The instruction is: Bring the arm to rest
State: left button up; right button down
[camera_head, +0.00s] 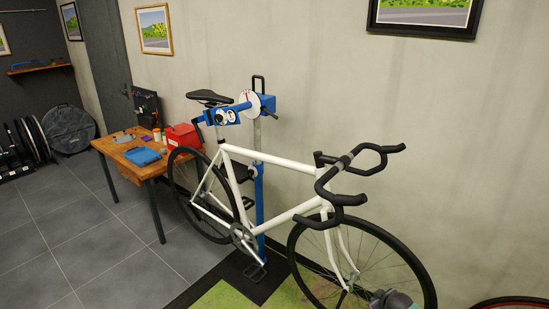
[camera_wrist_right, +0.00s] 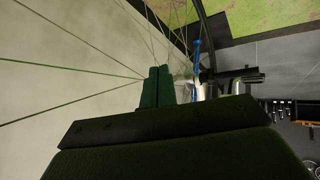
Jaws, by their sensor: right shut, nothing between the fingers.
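My right gripper (camera_head: 381,297) shows at the bottom edge of the head view, in front of the lower part of the front wheel (camera_head: 424,277). In the right wrist view its two dark green fingers (camera_wrist_right: 155,88) are together with nothing between them. Thin wheel spokes (camera_wrist_right: 75,70) cross that view close to the fingers; I cannot tell whether they touch. Most of the right arm is out of the head view. My left gripper is in neither view.
A white bicycle (camera_head: 268,160) is clamped in a blue repair stand (camera_head: 259,200) over a green and black mat (camera_head: 222,297). A wooden workbench (camera_head: 128,155) with a red box (camera_head: 183,136) and blue tray (camera_head: 143,156) stands left. Grey floor (camera_head: 90,235) in front of the bench is clear.

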jog(key=s+a+f+m+g+h+b, duration=0.15)
jog(key=s+a+f, duration=0.25)
jog(key=s+f, duration=0.7)
jog(key=s+a+f+m+g+b, duration=0.1)
jog(key=s+a+f+g+b, duration=0.15)
jog(key=s+f, duration=0.9)
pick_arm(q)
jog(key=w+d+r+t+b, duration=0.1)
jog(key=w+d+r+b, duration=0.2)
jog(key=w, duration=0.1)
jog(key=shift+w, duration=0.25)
pick_arm(e)
jog(key=s+a+f, duration=0.4)
jog(key=s+f, duration=0.1)
jog(key=s, duration=0.3)
jog(key=s+a+f+g+y, duration=0.1)
jog(key=s+a+f, duration=0.3)
jog(key=s, duration=0.5)
jog(key=s+a+f+m+g, duration=0.1)
jog(key=s+a+f, duration=0.3)
jog(key=s+f, duration=0.3)
jog(key=shift+s+a+f, duration=0.25)
jog(key=shift+s+f, duration=0.15)
jog(key=shift+s, duration=0.3)
jog(key=shift+w, duration=0.15)
